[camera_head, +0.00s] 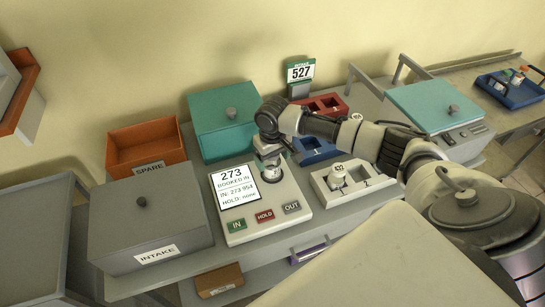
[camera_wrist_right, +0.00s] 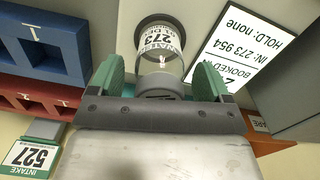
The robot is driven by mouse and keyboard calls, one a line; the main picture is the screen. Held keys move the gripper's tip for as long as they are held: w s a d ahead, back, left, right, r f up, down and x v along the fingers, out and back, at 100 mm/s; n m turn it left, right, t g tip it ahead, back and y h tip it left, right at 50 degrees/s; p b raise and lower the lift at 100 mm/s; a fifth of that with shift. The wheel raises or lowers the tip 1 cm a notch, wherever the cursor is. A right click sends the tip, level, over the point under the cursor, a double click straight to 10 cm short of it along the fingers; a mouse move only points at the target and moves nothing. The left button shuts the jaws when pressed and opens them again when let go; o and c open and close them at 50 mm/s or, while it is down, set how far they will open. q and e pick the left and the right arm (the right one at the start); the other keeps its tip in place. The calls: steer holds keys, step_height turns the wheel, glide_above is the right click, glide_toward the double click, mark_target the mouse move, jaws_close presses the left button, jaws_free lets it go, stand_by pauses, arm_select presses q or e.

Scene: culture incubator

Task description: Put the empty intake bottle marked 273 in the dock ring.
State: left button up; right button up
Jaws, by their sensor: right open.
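The bottle marked 273 (camera_head: 268,164) stands upright at the dock of the white console (camera_head: 238,205). In the right wrist view the bottle (camera_wrist_right: 162,42) shows its 273 label and a grey cap, with its base at the dark dock ring (camera_wrist_right: 160,18). My right gripper (camera_head: 268,146) is above the bottle. In the wrist view its green fingers (camera_wrist_right: 157,78) are open, one on each side of the cap. My left gripper is not in view. The console screen (camera_head: 238,195) reads 273, booked in, IN: 273 954, HOLD: none.
A white rack (camera_head: 322,188) holding a white-capped bottle (camera_head: 338,172) stands right of the console. Blue (camera_head: 310,153) and red (camera_head: 335,108) racks are behind it. A grey INTAKE box (camera_head: 115,225), orange SPARE bin (camera_head: 125,158) and teal box (camera_head: 215,135) stand left and behind.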

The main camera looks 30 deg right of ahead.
step_height(320, 180, up, 11)
steer(key=shift+r+b, duration=0.1)
steer(key=shift+b, duration=0.75)
steer(key=shift+r, duration=0.5)
